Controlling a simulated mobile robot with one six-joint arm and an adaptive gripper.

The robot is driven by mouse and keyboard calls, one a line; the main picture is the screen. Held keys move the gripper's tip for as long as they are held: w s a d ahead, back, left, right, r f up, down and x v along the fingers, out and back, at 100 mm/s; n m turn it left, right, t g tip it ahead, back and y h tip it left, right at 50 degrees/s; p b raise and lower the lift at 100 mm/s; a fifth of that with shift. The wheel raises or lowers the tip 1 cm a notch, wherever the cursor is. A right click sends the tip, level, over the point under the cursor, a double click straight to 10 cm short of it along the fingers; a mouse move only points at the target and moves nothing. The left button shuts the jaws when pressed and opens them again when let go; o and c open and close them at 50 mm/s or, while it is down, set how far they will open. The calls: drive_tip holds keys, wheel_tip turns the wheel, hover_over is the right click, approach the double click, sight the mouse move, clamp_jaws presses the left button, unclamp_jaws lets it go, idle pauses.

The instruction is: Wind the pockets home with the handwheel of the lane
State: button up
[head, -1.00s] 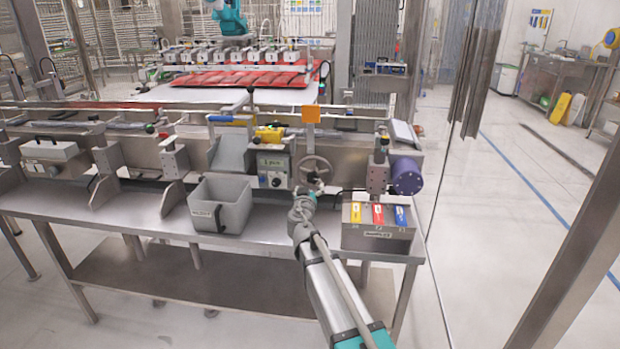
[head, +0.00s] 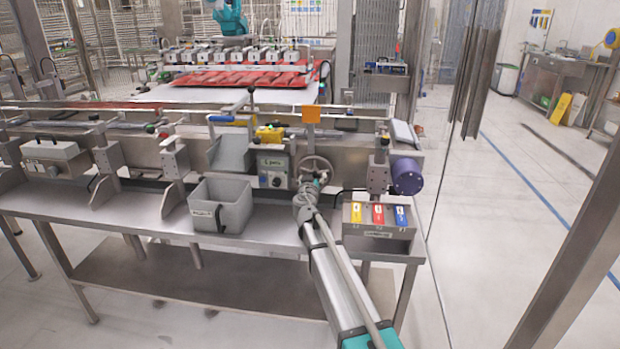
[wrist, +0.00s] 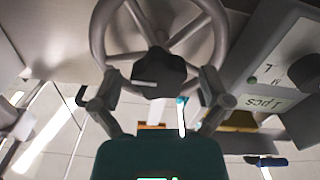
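The grey spoked handwheel (head: 314,165) is on the front of the lane, right of the grey control box. In the wrist view the handwheel (wrist: 197,41) fills the top, with a dark lobed knob (wrist: 158,72) in front of its middle. My gripper (wrist: 160,88) is open, one finger on each side of the knob, with gaps visible; I see no firm contact. In the head view my gripper (head: 317,181) covers the lower part of the wheel. The lane's pockets cannot be made out clearly.
A control box (head: 272,168) with a dial and label stands close left of the wheel. A grey bin (head: 221,203) is on the bench to the left. A box with yellow, red and blue tags (head: 378,229) and a purple motor (head: 407,176) are to the right.

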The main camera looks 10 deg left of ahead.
drive_tip(key=c, duration=1.1)
drive_tip(key=shift+a, duration=0.25)
drive_tip(key=shift+d, duration=0.15)
